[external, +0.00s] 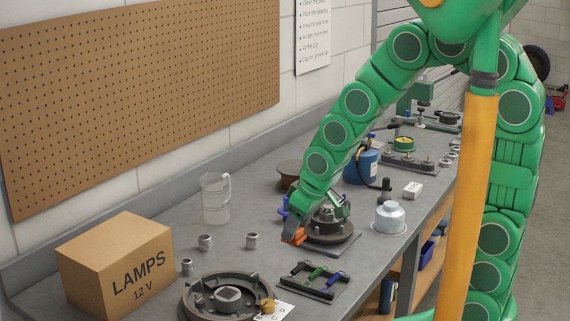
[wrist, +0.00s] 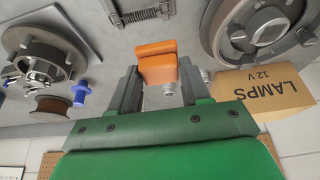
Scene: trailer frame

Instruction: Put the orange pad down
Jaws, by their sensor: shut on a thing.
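The orange pad (wrist: 156,62) is a small block held between the fingers of my gripper (wrist: 158,82), which is shut on it. In the external view the orange pad (external: 294,235) shows at the tip of my gripper (external: 292,228), beside the left edge of a hub with a brake disc (external: 328,234). The pad appears to be above the grey workbench (external: 235,262); its exact height is hard to tell. My fingers cover part of the pad.
A brake drum (external: 205,306) lies in front, with a LAMPS box (external: 125,265) to its left. A small rack with green and blue bars (external: 314,280) lies near the front edge. Bare bench lies left of the hub.

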